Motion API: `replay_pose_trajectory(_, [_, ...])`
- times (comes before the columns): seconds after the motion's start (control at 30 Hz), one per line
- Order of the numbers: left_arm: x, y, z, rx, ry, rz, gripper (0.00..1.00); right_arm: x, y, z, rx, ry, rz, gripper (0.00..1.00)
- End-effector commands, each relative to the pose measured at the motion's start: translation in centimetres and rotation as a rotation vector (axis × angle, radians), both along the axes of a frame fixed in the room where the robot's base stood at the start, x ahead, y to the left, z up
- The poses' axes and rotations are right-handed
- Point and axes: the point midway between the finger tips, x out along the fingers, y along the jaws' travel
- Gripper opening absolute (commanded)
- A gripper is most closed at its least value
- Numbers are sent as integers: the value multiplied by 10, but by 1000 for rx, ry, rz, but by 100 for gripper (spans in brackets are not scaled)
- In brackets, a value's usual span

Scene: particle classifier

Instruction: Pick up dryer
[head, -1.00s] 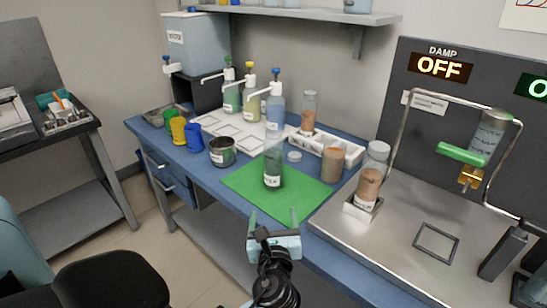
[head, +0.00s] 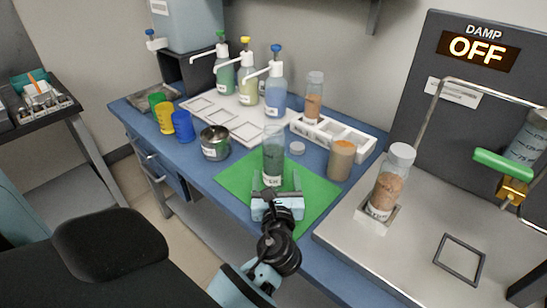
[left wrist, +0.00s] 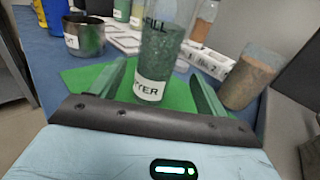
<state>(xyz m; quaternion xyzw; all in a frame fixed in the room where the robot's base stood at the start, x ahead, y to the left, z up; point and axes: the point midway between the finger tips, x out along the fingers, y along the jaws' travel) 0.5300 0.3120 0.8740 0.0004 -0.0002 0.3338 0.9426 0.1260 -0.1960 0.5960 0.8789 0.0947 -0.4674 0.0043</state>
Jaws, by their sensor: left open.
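The dryer (head: 273,155) is a tall clear cylinder with dark green contents, standing upright on the green mat (head: 235,182). In the left wrist view the dryer (left wrist: 160,50) carries a white label ending in "YER" and the word "FILL" higher up. My left gripper (head: 276,182) is open, low over the mat, at the near side of the dryer. In the left wrist view its two fingers (left wrist: 163,80) point at the dryer, one to each side of its base, apart from it. My right gripper is not in view.
A metal cup (head: 215,143) stands left of the dryer, and a tan-filled jar (head: 341,160) stands right. A small grey cap (head: 297,148) lies just behind. Pump bottles (head: 249,85) stand at the back. A capped bottle (head: 390,183) stands on the steel surface at right.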

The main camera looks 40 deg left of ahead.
Motion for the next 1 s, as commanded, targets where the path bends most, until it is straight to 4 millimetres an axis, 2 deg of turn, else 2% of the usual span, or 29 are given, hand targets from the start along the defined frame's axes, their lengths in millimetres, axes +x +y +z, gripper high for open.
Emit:
replay_pose_trajectory(0.13, [12, 11, 1, 1, -2, 1, 75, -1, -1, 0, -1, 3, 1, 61])
replay_pose_trajectory(0.37, [18, 16, 1, 1, -2, 1, 75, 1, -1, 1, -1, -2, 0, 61])
replay_pose_trajectory(0.7, [49, 46, 1, 1, -1, 1, 75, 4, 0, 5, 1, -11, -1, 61])
replay_pose_trajectory(1.0, [53, 49, 1, 0, 0, 0, 75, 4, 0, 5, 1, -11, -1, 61])
